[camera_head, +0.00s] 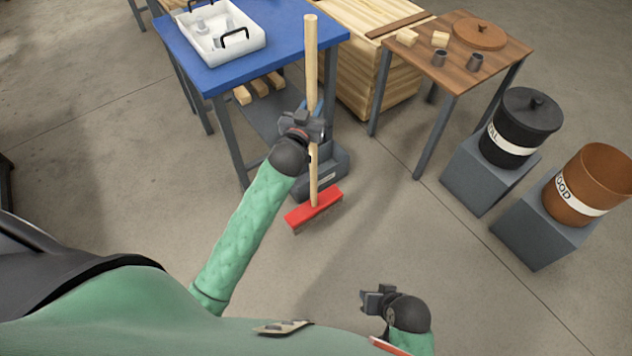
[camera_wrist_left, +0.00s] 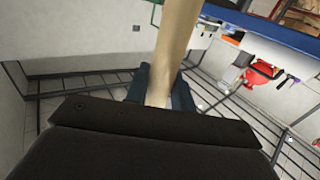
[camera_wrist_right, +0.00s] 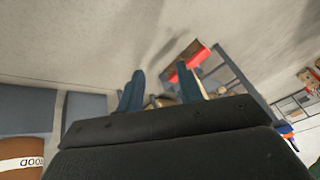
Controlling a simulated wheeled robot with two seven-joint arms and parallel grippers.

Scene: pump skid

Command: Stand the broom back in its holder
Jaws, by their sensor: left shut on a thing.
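The broom has a pale wooden handle (camera_head: 311,60) and a red head (camera_head: 314,211) with dark bristles at the bottom. It stands nearly upright in the head view. My left gripper (camera_head: 308,127) is shut on the handle around its middle; the handle also passes between the fingers in the left wrist view (camera_wrist_left: 172,50). A grey-blue stand (camera_head: 330,172), which looks like the holder, is just behind the broom, partly hidden by handle and gripper. The broom head shows in front of it; whether it touches the floor I cannot tell. My right gripper (camera_head: 372,299) is open and empty, low at right.
A blue table (camera_head: 290,35) with a white tray (camera_head: 222,50) is behind the broom. A wooden crate (camera_head: 350,60) and a brown table (camera_head: 465,75) stand right of it. A black bin (camera_head: 520,130) and brown bin (camera_head: 590,180) sit on grey blocks. Floor in front is clear.

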